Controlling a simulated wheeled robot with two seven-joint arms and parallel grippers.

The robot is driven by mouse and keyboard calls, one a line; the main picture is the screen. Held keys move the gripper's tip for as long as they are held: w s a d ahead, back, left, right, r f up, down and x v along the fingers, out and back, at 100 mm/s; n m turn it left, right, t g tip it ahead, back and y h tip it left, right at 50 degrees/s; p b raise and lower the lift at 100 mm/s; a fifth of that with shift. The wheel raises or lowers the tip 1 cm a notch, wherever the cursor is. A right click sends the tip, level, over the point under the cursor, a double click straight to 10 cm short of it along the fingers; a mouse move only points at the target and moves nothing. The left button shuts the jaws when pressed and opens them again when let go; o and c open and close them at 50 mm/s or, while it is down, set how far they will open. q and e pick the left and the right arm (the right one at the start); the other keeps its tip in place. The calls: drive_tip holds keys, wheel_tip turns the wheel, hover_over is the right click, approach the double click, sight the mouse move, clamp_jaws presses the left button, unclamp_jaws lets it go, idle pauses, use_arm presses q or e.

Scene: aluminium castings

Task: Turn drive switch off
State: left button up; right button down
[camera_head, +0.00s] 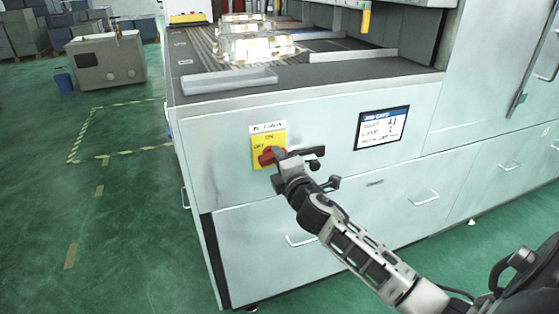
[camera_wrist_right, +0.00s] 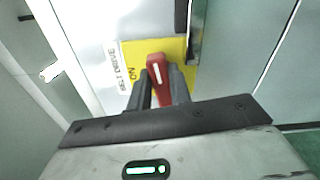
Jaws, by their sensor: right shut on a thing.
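The red drive switch handle (camera_head: 267,156) sits on a yellow plate (camera_head: 271,136) on the machine's front panel. The plate has ON at its top and OFF at its left, with a white label (camera_head: 267,127) above it. In the head view the handle lies roughly sideways, with its left end just below the word OFF. In the right wrist view the red handle (camera_wrist_right: 157,69) shows a white line and stands between the two dark fingers. My right gripper (camera_wrist_right: 160,88) is shut on it; it also shows in the head view (camera_head: 276,160). My left gripper is out of view.
A job card (camera_head: 382,128) is on the panel right of the switch. Drawers with handles (camera_head: 302,241) are below. Bright castings (camera_head: 254,47) and a grey tray (camera_head: 229,80) are on top of the machine. Open green floor (camera_head: 110,220) is at left.

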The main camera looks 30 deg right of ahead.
drive_tip(key=shift+f+m, duration=0.1)
drive_tip(key=shift+m, duration=0.8)
drive_tip(key=c, duration=1.3)
unclamp_jaws()
drive_tip(key=shift+s, duration=0.1)
drive_tip(key=shift+b+v, duration=0.7)
drive_tip(key=shift+v, duration=7.15)
